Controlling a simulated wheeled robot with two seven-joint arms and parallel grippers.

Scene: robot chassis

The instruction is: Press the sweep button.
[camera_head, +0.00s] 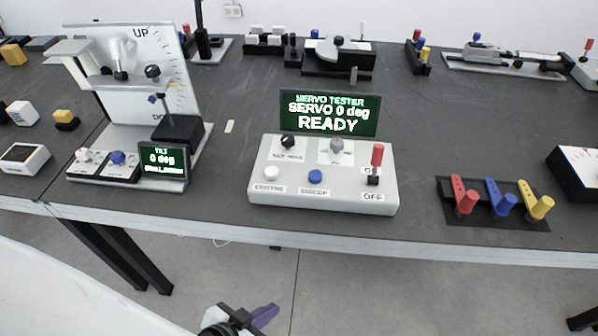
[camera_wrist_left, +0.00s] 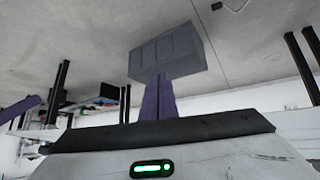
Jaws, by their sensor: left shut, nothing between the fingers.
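The sweep button (camera_head: 315,176) is a round blue button on the front of the white servo tester box (camera_head: 350,187), above a label that seems to read SWEEP. The tester's screen (camera_head: 330,112) reads SERVO TESTER, SERVO 0 deg, READY. My left gripper (camera_head: 266,314) is low at the bottom of the head view, in front of the table and apart from the tester. Its purple fingers (camera_wrist_left: 158,98) are together and empty in the left wrist view. That view does not show the button.
A white button (camera_head: 271,172) labelled CENTRE, a black knob (camera_head: 288,141), a grey knob (camera_head: 336,145) and a red lever (camera_head: 377,155) by an OFF label share the box. A tilt stand (camera_head: 140,75) is left; coloured levers (camera_head: 503,202) are right. A grey block (camera_wrist_left: 166,52) shows beyond the fingers.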

